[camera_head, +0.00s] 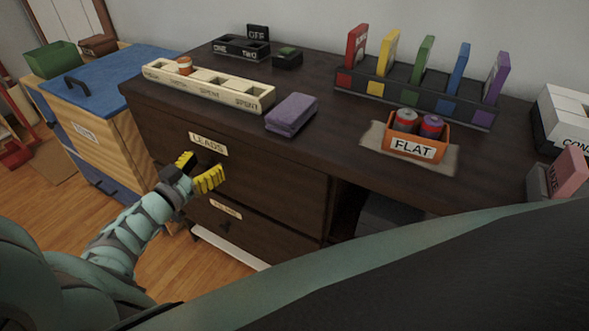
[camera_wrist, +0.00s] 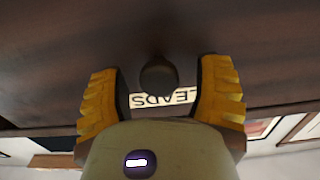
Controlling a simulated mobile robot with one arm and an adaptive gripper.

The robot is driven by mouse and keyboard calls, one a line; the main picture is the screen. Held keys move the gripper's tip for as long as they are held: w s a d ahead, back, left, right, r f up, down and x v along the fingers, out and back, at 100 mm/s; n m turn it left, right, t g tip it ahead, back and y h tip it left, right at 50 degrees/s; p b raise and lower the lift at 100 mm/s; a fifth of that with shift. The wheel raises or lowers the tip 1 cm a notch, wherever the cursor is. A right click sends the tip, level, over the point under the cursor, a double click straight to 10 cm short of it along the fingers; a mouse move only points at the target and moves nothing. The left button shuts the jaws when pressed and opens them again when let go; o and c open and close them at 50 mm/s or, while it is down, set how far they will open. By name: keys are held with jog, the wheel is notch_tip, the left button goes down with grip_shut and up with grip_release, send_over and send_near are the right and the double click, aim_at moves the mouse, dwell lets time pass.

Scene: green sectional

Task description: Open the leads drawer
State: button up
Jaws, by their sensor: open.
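The leads drawer (camera_head: 262,185) is the upper drawer of the dark wooden cabinet, marked by a pale LEADS label (camera_head: 208,143). Its front looks flush with the cabinet. In the wrist view the label (camera_wrist: 160,99) appears upside down, with a dark round knob (camera_wrist: 159,76) in front of it. My gripper (camera_head: 197,173) is at the drawer front just below the label. Its yellow fingers are open, one on each side of the knob, with a gap visible on both sides in the wrist view (camera_wrist: 161,85). In the head view the fingers mostly hide the knob.
A lower drawer with a label (camera_head: 226,209) and knob sits beneath. On the cabinet top are a cream slotted tray (camera_head: 210,88), a purple block (camera_head: 291,114) and an orange FLAT bin (camera_head: 413,148). A blue-lidded wooden box (camera_head: 105,75) stands at left. An open recess (camera_head: 343,208) is right of the drawers.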

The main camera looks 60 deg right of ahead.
jog(key=shift+d, duration=0.1)
grip_shut()
dwell(0.7)
